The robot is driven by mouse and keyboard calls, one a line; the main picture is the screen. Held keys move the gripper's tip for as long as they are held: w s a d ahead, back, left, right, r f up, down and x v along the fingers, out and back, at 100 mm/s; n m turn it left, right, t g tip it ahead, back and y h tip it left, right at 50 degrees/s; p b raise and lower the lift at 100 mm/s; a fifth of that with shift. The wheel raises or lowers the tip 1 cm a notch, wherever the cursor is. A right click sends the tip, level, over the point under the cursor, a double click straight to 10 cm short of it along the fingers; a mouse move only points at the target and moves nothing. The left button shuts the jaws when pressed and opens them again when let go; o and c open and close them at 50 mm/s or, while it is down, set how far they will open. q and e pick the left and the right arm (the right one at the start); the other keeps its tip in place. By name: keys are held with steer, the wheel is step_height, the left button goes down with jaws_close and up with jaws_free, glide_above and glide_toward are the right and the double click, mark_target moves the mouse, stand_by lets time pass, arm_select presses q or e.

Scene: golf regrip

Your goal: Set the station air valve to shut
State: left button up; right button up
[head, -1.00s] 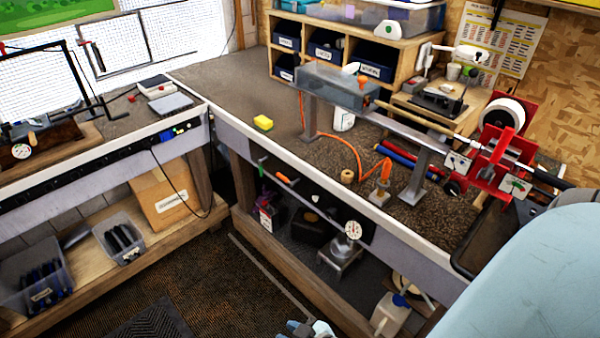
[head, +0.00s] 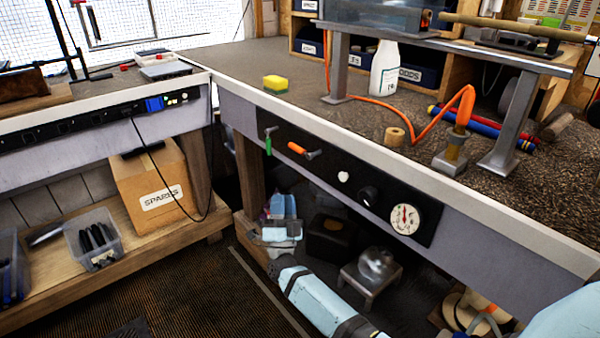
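A black panel on the bench's front face carries two small lever valves. One has a green handle (head: 268,146) that hangs down. The other has an orange handle (head: 297,148) lying roughly along the panel, pointing left from its grey body. No label shows which is the station air valve. A round white gauge (head: 404,219) sits at the panel's right end. My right gripper (head: 283,207), pale blue and grey, is below the panel's left end, apart from both handles. Its fingers are too unclear to tell open from shut. My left gripper is not in view.
An orange hose (head: 436,127) runs over the bench top to a brass fitting. A yellow sponge (head: 276,84) and tape roll (head: 395,135) lie near the edge. A dark box (head: 331,236) and metal stand (head: 372,275) are under the bench. Space before the panel is clear.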

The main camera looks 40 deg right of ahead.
mark_target(297, 148)
arm_select(q)
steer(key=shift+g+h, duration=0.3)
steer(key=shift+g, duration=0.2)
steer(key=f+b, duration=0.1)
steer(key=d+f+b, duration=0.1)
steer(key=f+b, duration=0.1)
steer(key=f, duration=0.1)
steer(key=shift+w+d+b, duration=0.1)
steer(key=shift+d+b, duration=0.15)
steer(key=shift+b, duration=0.1)
arm_select(e)
steer(key=w+d+r+m+g+h, duration=0.1)
steer(key=w+d+r, duration=0.1)
steer(key=d+r, duration=0.1)
steer(key=w+d+r+m+g+h, duration=0.1)
steer(key=w+d+r+m+h, duration=0.1)
steer(key=w+d+r, duration=0.1)
steer(key=w+d+r+m+g+h, duration=0.2)
steer(key=d+r, duration=0.1)
steer(key=shift+w+d+r, duration=0.2)
steer(key=shift+r, duration=0.1)
jaws_close()
